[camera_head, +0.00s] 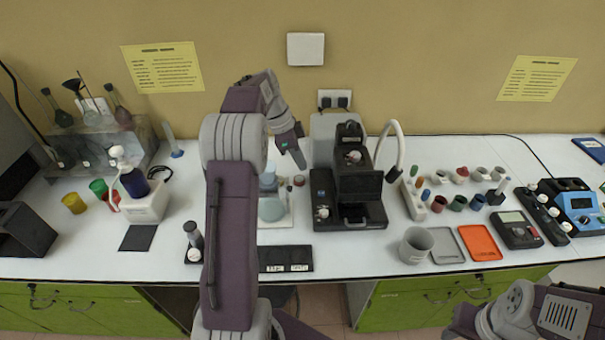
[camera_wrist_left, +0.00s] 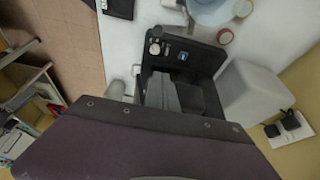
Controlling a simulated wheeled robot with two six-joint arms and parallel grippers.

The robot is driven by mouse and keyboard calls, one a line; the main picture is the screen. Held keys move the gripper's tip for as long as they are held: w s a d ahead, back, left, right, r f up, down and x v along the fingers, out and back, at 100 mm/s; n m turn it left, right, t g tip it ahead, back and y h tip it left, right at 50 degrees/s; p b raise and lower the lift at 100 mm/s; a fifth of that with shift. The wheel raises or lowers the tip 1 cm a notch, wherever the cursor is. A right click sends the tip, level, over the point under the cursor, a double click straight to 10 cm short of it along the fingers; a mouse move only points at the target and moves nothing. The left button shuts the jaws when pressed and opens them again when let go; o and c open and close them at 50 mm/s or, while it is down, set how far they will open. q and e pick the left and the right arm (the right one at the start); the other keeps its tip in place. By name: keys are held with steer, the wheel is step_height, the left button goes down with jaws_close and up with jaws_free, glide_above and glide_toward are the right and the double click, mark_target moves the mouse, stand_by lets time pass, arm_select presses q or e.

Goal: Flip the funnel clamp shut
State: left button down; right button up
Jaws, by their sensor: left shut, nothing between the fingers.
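The funnel apparatus (camera_head: 271,208), pale blue-grey glass on a white base, stands left of the black instrument, partly hidden by my left arm. Its clamp cannot be made out. In the left wrist view, pale glass (camera_wrist_left: 207,10) shows at the top edge, cut off by the frame. My left gripper (camera_head: 299,160) is shut and empty, above the bench between the funnel apparatus and the black instrument. In the left wrist view its fingers (camera_wrist_left: 173,88) point up over the black instrument. My right gripper is out of view; only part of my right arm shows at the lower right.
The black instrument (camera_head: 347,190) stands close to the right of my left gripper, with a white curved lamp (camera_head: 392,127) beside it. A small reddish ring (camera_head: 299,181) lies near the funnel apparatus. A white pump bottle unit (camera_head: 146,205) is at left. A grey cup (camera_head: 415,246) and orange tray (camera_head: 479,243) are at right.

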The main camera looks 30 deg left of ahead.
arm_select(q)
steer(key=shift+v, duration=1.85)
steer(key=shift+s+d, duration=0.1)
